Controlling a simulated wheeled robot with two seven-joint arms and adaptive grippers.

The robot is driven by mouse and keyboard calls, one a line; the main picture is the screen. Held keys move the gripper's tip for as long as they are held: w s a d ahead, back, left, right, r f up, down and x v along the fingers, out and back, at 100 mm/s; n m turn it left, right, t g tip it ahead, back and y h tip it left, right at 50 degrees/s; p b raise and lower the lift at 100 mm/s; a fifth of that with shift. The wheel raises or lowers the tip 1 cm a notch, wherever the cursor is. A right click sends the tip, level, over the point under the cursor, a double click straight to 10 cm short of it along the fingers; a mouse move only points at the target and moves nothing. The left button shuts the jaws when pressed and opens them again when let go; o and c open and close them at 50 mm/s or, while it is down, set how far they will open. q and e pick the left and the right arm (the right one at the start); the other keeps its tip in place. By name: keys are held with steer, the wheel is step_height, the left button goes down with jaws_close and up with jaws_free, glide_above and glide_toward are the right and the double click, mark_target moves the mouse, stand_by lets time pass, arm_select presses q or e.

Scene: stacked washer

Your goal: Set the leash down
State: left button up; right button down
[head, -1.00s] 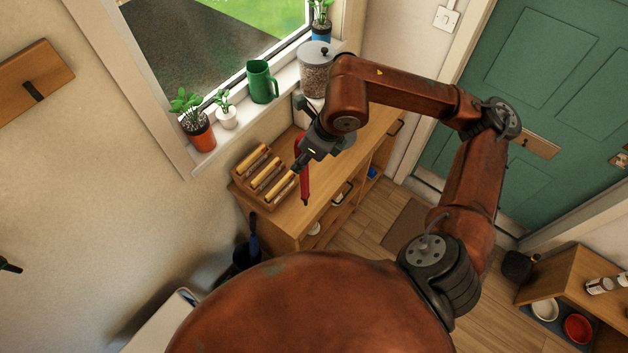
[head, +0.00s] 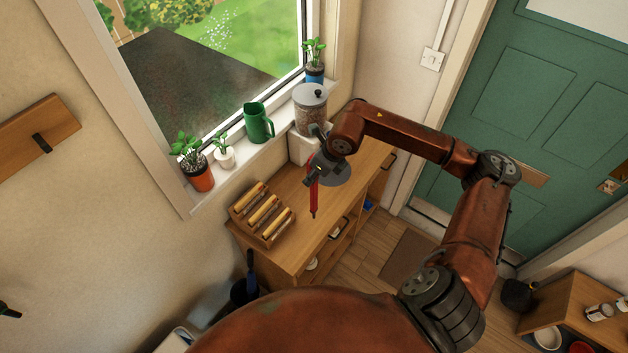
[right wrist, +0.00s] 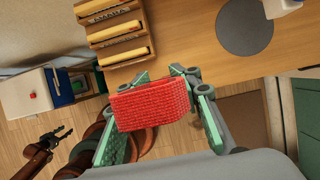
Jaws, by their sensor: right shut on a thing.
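The leash is a red woven strap (right wrist: 150,104) held across my right gripper's fingers (right wrist: 155,88) in the right wrist view. In the head view the leash (head: 314,197) hangs down from my right gripper (head: 315,180) as a narrow red strip, above the wooden counter (head: 295,232). My right gripper is shut on it. Whether its lower end touches the counter is hard to tell. My left gripper (right wrist: 64,131) shows small at the lower left of the right wrist view, apart from the leash, with its fingers spread and empty.
A grey round mat (right wrist: 245,27) lies behind the gripper. A glass jar (head: 311,110), a green jug (head: 258,123) and potted plants line the window side. Bare counter lies between rack and mat.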

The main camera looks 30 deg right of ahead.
mark_target(314, 192)
steer(key=f, duration=0.3)
steer(key=f+p, duration=0.1)
steer(key=shift+w+d+f, duration=0.25)
steer(key=shift+w+d, duration=0.05)
steer(key=shift+w, duration=0.05)
steer(key=c, duration=1.9)
jaws_free()
steer(key=shift+f, duration=0.1)
steer(key=shift+c, duration=0.2)
steer(key=o, duration=0.6)
steer(key=shift+c, duration=0.2)
